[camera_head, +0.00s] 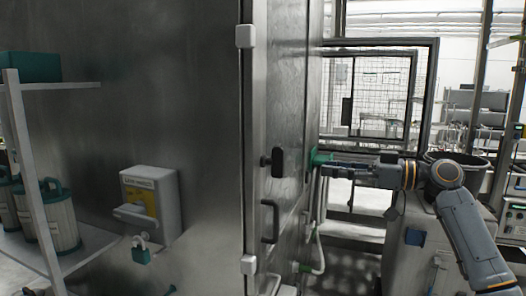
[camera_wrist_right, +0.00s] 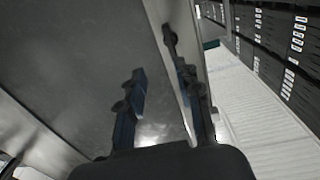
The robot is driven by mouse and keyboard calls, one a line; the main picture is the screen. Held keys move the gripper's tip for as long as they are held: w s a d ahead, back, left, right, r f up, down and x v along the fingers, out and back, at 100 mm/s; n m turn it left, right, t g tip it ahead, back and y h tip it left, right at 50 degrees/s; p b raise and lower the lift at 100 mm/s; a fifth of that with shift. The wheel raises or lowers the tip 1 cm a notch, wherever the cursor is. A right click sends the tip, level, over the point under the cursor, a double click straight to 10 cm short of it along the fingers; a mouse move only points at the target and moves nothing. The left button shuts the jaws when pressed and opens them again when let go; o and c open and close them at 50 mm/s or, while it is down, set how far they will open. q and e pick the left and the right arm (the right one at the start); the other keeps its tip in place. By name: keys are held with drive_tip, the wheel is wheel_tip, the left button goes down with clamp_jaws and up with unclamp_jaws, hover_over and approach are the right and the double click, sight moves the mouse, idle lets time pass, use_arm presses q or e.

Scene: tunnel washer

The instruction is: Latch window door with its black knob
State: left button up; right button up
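A tall metal door panel (camera_head: 290,80) stands edge-on at the middle of the head view. A black knob (camera_head: 278,162) sticks out from it, with a black pull handle (camera_head: 268,220) below. A dark-framed window with wire mesh (camera_head: 385,85) is behind it to the right; I cannot tell which of the two is the window door. My right gripper (camera_head: 328,170) reaches in from the right, beside the panel's far side. In the right wrist view my right gripper (camera_wrist_right: 163,80) has its fingers apart, near a metal panel edge. A dark fitting (camera_wrist_right: 169,36) sits beyond the fingertips. My left gripper is out of view.
A yellow-labelled lockout box (camera_head: 152,202) with a padlock (camera_head: 141,250) is fixed to the metal wall at left. Shelves with green-lidded canisters (camera_head: 60,215) stand at far left. A black bin (camera_head: 458,162) and a grey cabinet are near my right arm.

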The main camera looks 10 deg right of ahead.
sight(279, 155)
drive_tip(key=shift+n+y, duration=0.3)
drive_tip(key=shift+n, duration=0.2)
drive_tip(key=p+x, duration=0.2)
drive_tip(key=x, duration=0.2)
drive_tip(key=r+p+x, duration=0.1)
drive_tip(key=x, duration=0.3)
drive_tip(key=s+r+p+x, duration=0.1)
drive_tip(key=p+x, duration=0.1)
drive_tip(key=x, duration=0.3)
drive_tip(key=shift+a+p, duration=0.35)
drive_tip(key=shift+a, duration=0.05)
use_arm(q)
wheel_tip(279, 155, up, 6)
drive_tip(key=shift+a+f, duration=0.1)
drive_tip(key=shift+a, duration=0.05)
use_arm(e)
drive_tip(key=shift+c, duration=0.4)
drive_tip(key=shift+s, duration=0.1)
clamp_jaws()
